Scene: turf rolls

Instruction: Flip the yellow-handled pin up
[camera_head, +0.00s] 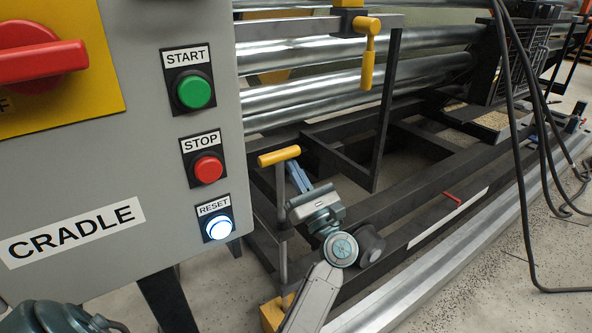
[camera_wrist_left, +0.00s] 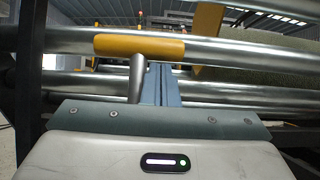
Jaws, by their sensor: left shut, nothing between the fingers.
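A yellow crossbar handle (camera_head: 279,156) tops an upright grey rod beside the machine's black frame. My left gripper (camera_head: 294,170) is shut and empty, its narrow fingers pointing up just right of the rod and below the handle's right end. In the left wrist view, the handle (camera_wrist_left: 139,46) lies across the top of the rod, beyond the shut fingers (camera_wrist_left: 156,82); I cannot tell if they touch it. A second yellow handle (camera_head: 369,52) hangs down from a grey bar at the upper middle. I cannot tell which is the task's pin. My right gripper is out of view.
A grey control box (camera_head: 110,165) marked CRADLE, with buttons and a red switch, fills the left side. Shiny metal rollers (camera_head: 330,88) lie behind the handles. Black frame beams surround the gripper. Dark cables (camera_head: 515,130) hang at the right.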

